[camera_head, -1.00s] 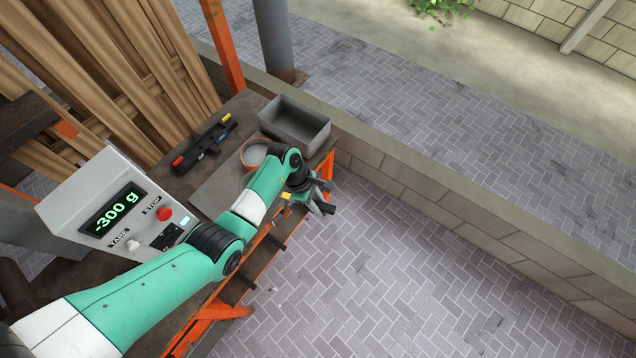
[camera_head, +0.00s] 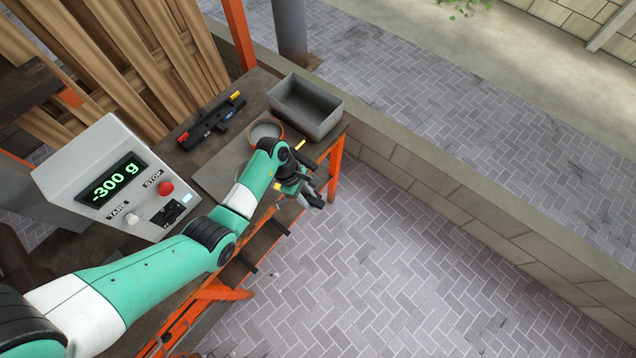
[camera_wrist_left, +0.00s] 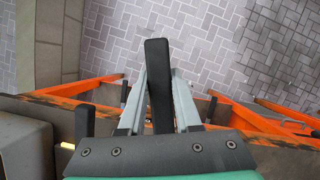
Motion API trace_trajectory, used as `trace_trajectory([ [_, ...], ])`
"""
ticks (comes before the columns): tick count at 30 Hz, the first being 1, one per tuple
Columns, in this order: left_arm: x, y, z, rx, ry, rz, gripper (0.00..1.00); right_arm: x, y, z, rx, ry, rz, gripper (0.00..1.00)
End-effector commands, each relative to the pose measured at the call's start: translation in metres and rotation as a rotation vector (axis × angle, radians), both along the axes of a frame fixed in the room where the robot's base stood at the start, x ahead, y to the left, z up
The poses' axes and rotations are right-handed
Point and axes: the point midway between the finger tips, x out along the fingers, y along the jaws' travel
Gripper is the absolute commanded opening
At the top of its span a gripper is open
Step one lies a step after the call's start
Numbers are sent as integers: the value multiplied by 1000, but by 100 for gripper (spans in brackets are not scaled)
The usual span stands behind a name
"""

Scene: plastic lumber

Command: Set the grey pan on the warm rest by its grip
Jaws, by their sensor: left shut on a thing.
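My left gripper (camera_head: 309,193) is over the near right edge of the workbench, partly hidden by its own wrist. In the left wrist view its two fingers are shut on a black bar-shaped grip (camera_wrist_left: 157,85), which sticks out past the fingertips. I cannot see what body the grip belongs to, so I cannot make out the grey pan for sure. A round orange-rimmed rest (camera_head: 266,133) with a light grey middle lies on the bench just behind my left wrist, partly covered by it. My right gripper is not in view.
A grey open rectangular bin (camera_head: 306,107) stands at the bench's far right corner. A black holder (camera_head: 212,122) with coloured ends lies left of it. The scale box (camera_head: 115,180) reads -300 g. Black bars (camera_head: 276,228) jut from the orange-framed front edge. Paving lies beyond.

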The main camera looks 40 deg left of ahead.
Motion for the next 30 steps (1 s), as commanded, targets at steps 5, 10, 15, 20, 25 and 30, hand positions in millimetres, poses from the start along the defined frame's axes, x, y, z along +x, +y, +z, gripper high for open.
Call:
trace_trajectory([
  [5, -7, 21, -3, 0, -1, 3, 0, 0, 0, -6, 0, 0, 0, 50],
  [10, -15, 39, -4, 0, -1, 3, 0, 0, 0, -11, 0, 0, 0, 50],
  [15, -22, 57, -6, 1, -1, 3, 0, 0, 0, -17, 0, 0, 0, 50],
  [20, -28, 75, -7, 1, -1, 2, 0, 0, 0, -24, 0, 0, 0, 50],
  [25, -36, 93, -9, 1, -1, 2, 0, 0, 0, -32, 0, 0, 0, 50],
  [30, -43, 111, -11, 2, -2, 2, 0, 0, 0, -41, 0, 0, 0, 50],
])
